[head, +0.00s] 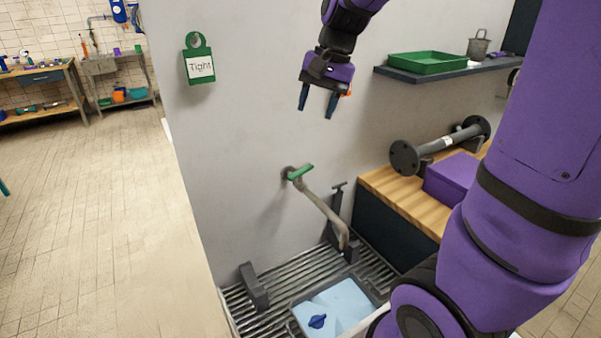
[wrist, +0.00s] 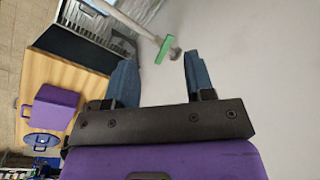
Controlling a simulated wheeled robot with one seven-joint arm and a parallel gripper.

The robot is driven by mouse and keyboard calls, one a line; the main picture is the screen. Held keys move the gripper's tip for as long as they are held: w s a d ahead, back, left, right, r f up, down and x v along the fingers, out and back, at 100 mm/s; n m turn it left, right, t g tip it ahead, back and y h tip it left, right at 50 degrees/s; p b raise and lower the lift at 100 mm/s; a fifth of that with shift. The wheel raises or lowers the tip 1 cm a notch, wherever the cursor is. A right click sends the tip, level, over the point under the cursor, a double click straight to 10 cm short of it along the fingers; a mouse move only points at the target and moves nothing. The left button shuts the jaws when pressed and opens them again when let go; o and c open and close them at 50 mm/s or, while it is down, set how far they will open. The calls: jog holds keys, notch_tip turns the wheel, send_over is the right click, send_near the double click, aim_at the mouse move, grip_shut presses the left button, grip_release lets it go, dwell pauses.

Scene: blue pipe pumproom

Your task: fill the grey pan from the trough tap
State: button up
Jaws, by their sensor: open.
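The trough tap has a green lever (head: 301,171) on the wall and a pale bent spout (head: 325,209) reaching down over the slatted trough (head: 245,313). Under the spout is the grey pan (head: 367,289), with a light blue, water-like surface inside and a small dark blue object (head: 317,321) in it. My arm hides its right part. No stream shows at the spout. My gripper (head: 317,112) is open and empty, above the lever and apart from it. In the wrist view the green lever (wrist: 164,49) shows beyond and between my open fingers (wrist: 159,65).
A wooden-topped bench (head: 408,206) right of the tap holds a purple box (head: 452,178) and a grey flanged pipe (head: 440,144). A shelf (head: 445,73) above carries a green tray (head: 427,62) and a grey bucket (head: 479,45). A green "Tight" tag (head: 199,66) hangs on the wall. Floor at left is clear.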

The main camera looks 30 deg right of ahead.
jog(key=w+d+f+m+g, duration=0.1)
jog(key=w+d+f+m, duration=0.3)
jog(key=w+f, duration=0.3)
jog(key=m+g+y, duration=0.1)
jog(key=m, duration=0.2)
send_near(301, 170)
jog(key=x, duration=1)
jog(key=shift+a+f, duration=0.1)
jog(key=shift+f, duration=0.2)
